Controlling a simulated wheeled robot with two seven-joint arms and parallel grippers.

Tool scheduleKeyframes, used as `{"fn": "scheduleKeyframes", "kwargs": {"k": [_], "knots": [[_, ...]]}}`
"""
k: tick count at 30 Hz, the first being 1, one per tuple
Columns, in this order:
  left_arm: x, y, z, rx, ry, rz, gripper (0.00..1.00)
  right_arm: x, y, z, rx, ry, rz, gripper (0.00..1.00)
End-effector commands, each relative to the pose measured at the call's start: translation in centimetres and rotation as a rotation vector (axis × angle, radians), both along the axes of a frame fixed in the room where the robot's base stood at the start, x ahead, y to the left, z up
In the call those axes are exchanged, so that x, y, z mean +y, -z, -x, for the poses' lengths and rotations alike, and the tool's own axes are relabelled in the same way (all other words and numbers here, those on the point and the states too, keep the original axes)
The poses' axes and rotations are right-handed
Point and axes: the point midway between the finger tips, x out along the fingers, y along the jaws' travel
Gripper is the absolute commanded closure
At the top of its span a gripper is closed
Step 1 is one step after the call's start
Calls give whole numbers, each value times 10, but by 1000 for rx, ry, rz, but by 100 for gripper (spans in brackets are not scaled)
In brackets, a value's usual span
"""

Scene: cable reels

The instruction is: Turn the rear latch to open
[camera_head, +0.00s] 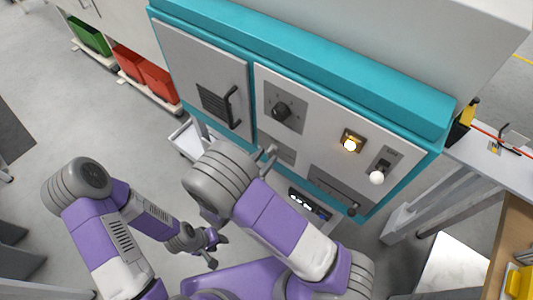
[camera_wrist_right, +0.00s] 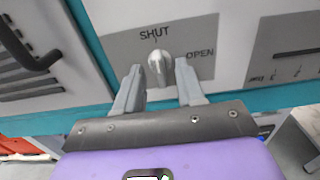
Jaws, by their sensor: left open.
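The latch (camera_wrist_right: 160,67) is a small silver knob on a grey plate (camera_wrist_right: 205,68) marked SHUT at the top and OPEN at the right. Its grip stands about upright, below the SHUT mark. My right gripper (camera_wrist_right: 160,88) is open, with one finger on each side of the latch and a gap showing to both. My left gripper (camera_head: 213,248) is open and empty, low and away from the cabinet.
A bench (camera_head: 490,165) stands at the right.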

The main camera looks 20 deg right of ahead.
Motion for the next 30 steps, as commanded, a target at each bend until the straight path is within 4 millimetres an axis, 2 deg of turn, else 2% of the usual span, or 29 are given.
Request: {"fn": "scheduleKeyframes", "kwargs": {"k": [5,13,21,30], "knots": [[0,0,0,-1,0,0,57,-11,0,-9,0,0,0,62],[0,0,0,-1,0,0,57,-13,0,-10,0,-1,0,62],[0,0,0,-1,0,0,57,-12,0,-10,0,-1,0,100],[0,4,0,-1,0,0,57,-12,1,-9,-31,-1,-24,100]]}}
